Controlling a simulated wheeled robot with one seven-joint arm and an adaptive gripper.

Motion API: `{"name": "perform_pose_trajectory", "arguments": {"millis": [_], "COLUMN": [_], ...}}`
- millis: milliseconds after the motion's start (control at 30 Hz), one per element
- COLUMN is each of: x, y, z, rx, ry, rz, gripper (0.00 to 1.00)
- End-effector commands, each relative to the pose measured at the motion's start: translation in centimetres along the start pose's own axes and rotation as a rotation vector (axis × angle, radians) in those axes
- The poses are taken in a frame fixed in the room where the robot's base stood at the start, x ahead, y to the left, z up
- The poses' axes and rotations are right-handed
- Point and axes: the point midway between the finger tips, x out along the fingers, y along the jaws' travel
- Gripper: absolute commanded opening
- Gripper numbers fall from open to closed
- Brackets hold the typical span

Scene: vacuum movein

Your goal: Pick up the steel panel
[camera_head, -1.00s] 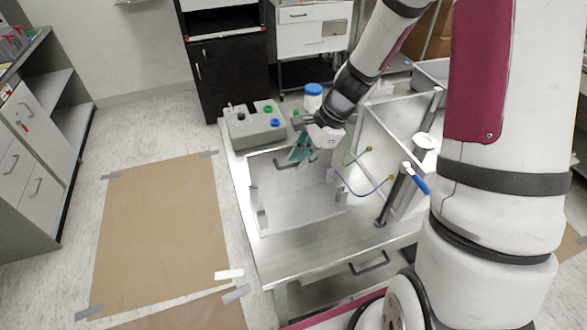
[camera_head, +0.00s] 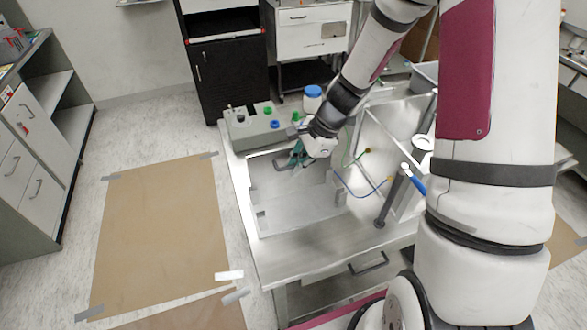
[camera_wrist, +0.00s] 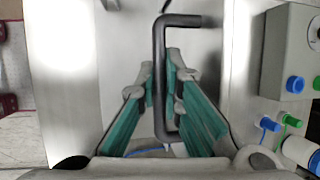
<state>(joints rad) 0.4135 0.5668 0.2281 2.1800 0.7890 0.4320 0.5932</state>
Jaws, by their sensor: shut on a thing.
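The steel panel (camera_head: 300,208) is a pale grey metal plate with notched edges on the steel workbench. Its dark bent handle (camera_head: 283,165) is near its back edge. My gripper (camera_head: 297,157) has teal fingers and is at this handle. In the wrist view, my gripper (camera_wrist: 161,78) is shut on the dark handle (camera_wrist: 159,62), with a finger on each side of the bar. The panel's pale surface (camera_wrist: 128,35) shows behind the handle. I cannot tell whether the panel is clear of the bench.
A grey control box (camera_head: 252,127) with coloured knobs stands behind the panel at the left, near a blue-lidded jar (camera_head: 312,97). A steel frame (camera_head: 385,130) with coloured tubes and a dark post stand at the right. Brown sheeting (camera_head: 160,230) covers open floor at the left.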

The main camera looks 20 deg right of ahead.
Motion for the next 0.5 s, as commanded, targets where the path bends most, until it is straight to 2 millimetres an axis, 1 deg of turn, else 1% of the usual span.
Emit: {"name": "perform_pose_trajectory", "arguments": {"millis": [133,233,367,500], "x": [-0.4,-1.3,-3.2,-5.5], "y": [-0.2,-0.5,-0.9,-1.3], "z": [0.2,0.6,1.4,2.3], "rx": [-0.002,-0.004,-0.005,-0.004], "ry": [0.001,0.001,0.002,0.002], "rz": [-0.002,-0.004,-0.005,-0.005], "gripper": [0.0,0.0,0.0,0.0]}}
